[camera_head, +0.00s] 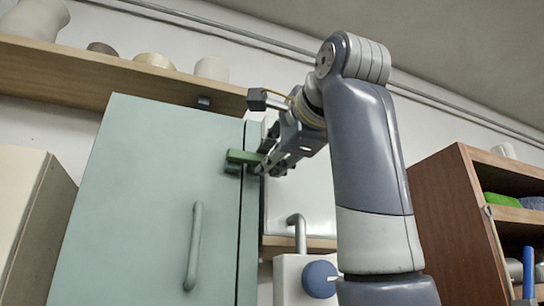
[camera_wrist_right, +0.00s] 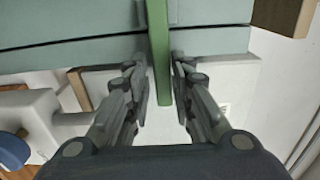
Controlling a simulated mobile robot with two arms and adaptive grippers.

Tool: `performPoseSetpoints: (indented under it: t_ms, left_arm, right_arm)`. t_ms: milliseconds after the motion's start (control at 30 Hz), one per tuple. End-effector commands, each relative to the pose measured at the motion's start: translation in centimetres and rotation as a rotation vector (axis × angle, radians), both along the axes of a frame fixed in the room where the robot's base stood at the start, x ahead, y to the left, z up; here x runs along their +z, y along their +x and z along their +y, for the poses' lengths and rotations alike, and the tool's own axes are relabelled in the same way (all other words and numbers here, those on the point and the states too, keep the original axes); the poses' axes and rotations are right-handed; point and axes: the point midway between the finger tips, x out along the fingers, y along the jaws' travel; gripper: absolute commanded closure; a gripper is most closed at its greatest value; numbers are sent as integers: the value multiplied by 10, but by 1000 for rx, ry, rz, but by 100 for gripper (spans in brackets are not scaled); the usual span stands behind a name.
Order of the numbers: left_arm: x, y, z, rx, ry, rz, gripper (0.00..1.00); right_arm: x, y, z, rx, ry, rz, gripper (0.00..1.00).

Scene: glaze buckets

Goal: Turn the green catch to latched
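The green catch (camera_head: 243,157) is a short bar near the upper right edge of the pale green cabinet door (camera_head: 150,190). It lies about level in the head view, across the seam by the door's edge. My right gripper (camera_head: 266,168) is at the catch's right end. My left gripper is not in view.
A vertical handle (camera_head: 194,246) stands out from the door below the catch. A wooden shelf (camera_head: 110,68) with pots runs above the cabinet. A blue round knob (camera_head: 319,279) and grey pipe are below my arm. A brown shelf unit (camera_head: 450,225) stands at right.

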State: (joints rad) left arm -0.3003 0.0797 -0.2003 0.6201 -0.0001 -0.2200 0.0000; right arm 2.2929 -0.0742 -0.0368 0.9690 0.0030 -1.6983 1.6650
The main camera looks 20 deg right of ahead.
Motion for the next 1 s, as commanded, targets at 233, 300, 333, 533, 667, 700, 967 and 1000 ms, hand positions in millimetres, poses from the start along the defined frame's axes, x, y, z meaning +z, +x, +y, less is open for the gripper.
performPoseSetpoints:
  t_ms: [233, 300, 333, 533, 667, 700, 967, 1000]
  left_arm:
    - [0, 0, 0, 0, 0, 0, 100]
    - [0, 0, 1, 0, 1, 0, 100]
    - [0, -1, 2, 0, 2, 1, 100]
    - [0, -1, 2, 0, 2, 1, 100]
    - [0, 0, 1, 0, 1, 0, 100]
    - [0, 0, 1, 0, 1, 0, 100]
    - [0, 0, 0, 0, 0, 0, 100]
    - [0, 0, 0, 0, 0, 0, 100]
  right_arm:
    - [1, 0, 0, 0, -1, -4, 65]
    - [1, 0, 0, 0, -1, -5, 65]
    - [1, -1, 0, 0, -1, -5, 65]
    - [3, -19, -1, 1, -2, -10, 65]
    - [3, -47, -1, 2, -2, -12, 65]
    - [3, -57, -2, 2, -1, -12, 65]
    - [2, -107, -2, 4, -2, -8, 65]
    - [2, -110, -3, 4, -1, -7, 65]
